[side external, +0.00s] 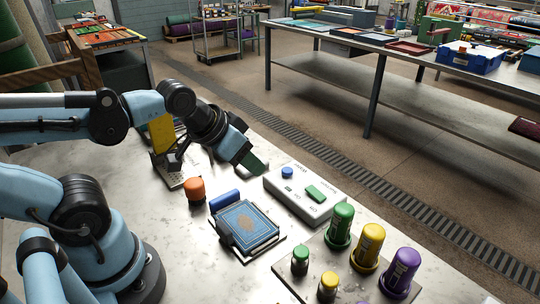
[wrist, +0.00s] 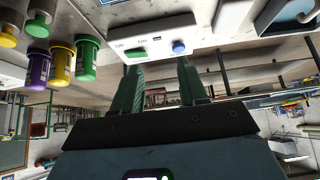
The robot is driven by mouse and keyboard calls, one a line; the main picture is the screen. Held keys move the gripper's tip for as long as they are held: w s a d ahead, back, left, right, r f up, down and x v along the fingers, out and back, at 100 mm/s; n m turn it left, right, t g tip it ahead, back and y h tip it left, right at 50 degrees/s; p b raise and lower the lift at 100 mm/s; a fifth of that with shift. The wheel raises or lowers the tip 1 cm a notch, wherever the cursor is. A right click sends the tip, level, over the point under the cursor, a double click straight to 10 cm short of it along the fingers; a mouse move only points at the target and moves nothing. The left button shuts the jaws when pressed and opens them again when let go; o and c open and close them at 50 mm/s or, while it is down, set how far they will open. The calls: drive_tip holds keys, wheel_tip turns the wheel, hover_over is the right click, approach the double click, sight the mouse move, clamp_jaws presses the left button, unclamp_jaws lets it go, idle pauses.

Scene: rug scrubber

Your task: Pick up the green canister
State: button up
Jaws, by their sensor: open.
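A tall green canister (side external: 341,226) stands upright on a grey plate (side external: 290,270) at the right of the table, beside a yellow and a purple canister. It also shows at the left of the wrist view (wrist: 86,58).
A white control box (side external: 300,196) with a green and a blue button lies between my gripper and the canisters. A blue framed rug piece (side external: 246,226) and an orange knob (side external: 194,189) are left.

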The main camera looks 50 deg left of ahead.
drive_tip(key=o, duration=0.6)
drive_tip(key=m+g, duration=0.7)
approach(346, 206)
drive_tip(key=shift+s+a+f, duration=0.1)
drive_tip(key=shift+a+f, duration=0.3)
drive_tip(key=shift+a, duration=0.15)
drive_tip(key=shift+d+f+m, duration=0.15)
drive_tip(key=shift+d+m, duration=0.15)
drive_tip(key=shift+d, duration=0.05)
drive_tip(key=shift+d+f, duration=0.1)
drive_tip(key=shift+d, duration=0.05)
drive_tip(key=shift+f, duration=0.3)
wheel_tip(346, 206, down, 6)
drive_tip(key=shift+f, duration=0.1)
drive_tip(key=shift+d+f, duration=0.15)
drive_tip(key=shift+f, duration=2.45)
